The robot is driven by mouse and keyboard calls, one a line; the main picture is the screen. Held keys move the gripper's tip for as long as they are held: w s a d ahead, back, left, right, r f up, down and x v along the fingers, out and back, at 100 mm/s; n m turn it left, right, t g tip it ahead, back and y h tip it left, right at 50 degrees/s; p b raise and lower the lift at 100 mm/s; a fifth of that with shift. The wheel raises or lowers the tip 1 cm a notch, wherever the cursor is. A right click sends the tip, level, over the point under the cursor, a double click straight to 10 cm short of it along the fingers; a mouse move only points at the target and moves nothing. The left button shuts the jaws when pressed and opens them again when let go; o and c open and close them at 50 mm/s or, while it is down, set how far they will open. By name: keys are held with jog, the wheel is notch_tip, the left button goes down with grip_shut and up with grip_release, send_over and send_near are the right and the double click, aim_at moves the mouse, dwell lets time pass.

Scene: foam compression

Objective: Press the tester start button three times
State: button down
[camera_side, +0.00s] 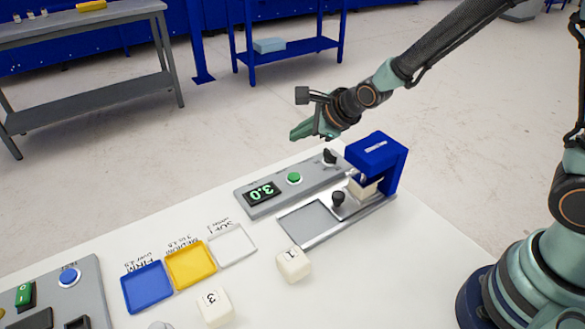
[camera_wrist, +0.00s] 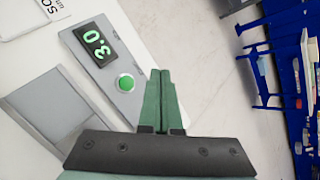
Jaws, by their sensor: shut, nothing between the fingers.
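The tester (camera_side: 318,178) is a grey panel with a green round button (camera_side: 294,177), a display (camera_side: 262,193) reading 3.0 and a black knob (camera_side: 329,156). Its blue press housing (camera_side: 377,155) stands at the right end, with a pale foam block (camera_side: 362,188) partly hidden under it. My gripper (camera_side: 303,132) is shut and empty, above and apart from the green button. In the wrist view the shut fingertips (camera_wrist: 161,74) lie right of the green button (camera_wrist: 126,83), and the display (camera_wrist: 93,42) also reads 3.0.
A sliding tray (camera_side: 312,222) with a black knob lies in front of the tester. Foam cubes marked 1 (camera_side: 293,264) and 3 (camera_side: 215,307) sit on the white table near blue (camera_side: 148,287), yellow (camera_side: 190,265) and white (camera_side: 231,246) trays. A control box (camera_side: 75,300) with a blue button is at lower left.

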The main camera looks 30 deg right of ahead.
aim_at(299, 178)
jog(key=shift+f, duration=4.35)
jog(key=shift+f, duration=0.1)
jog(key=shift+f, duration=0.3)
jog(key=shift+f, duration=0.45)
jog(key=shift+r, duration=3.35)
